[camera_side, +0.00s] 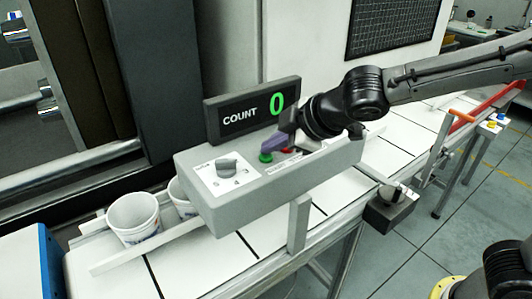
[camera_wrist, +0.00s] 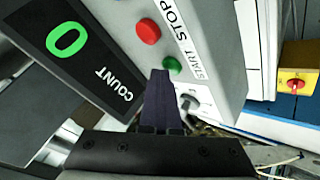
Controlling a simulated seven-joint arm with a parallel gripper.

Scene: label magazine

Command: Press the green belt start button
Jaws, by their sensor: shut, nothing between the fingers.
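The green start button (camera_side: 266,157) sits on the top of a grey control box (camera_side: 235,208). In the wrist view the green button (camera_wrist: 173,65) shows beside the word START, right by the tip of my gripper. My gripper (camera_side: 270,149) is shut and empty, its purple-grey fingers pointing at the green button. In the wrist view the shut fingertips (camera_wrist: 160,74) partly cover the button's left edge. I cannot tell whether they touch it. The red stop button (camera_wrist: 148,31) is beside the green one, next to the word STOP.
A black display (camera_side: 252,110) behind the box reads COUNT 0. A rotary knob (camera_side: 227,164) is on the box left of the green button. White cups (camera_side: 134,217) stand on the belt at left. A red button on a yellow box (camera_wrist: 297,83) is at right in the wrist view.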

